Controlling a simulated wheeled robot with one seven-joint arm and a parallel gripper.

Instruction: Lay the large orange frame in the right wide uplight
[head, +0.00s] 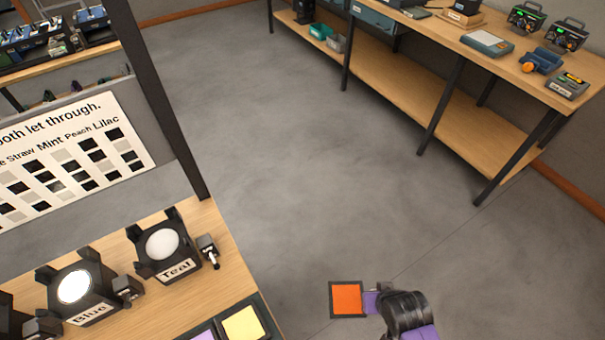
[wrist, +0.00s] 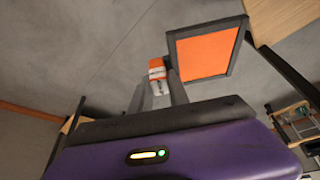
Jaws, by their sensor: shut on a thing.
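The orange frame (head: 346,299) is a square orange sheet in a dark border, held over the floor near the bottom of the head view. My gripper (head: 372,302) is shut on it at its right side. In the wrist view the frame (wrist: 205,52) sticks out beyond the fingers (wrist: 160,88), and a small orange and white labelled piece shows between them. Nothing visible marks either as the wide uplight.
The wooden table (head: 205,225) has a dark tray with a yellow frame (head: 243,323) and a lilac one at its front edge. Small levers stand beside the lamps. A chart board (head: 70,165) stands behind. Open floor separates this table from the workbench (head: 500,75).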

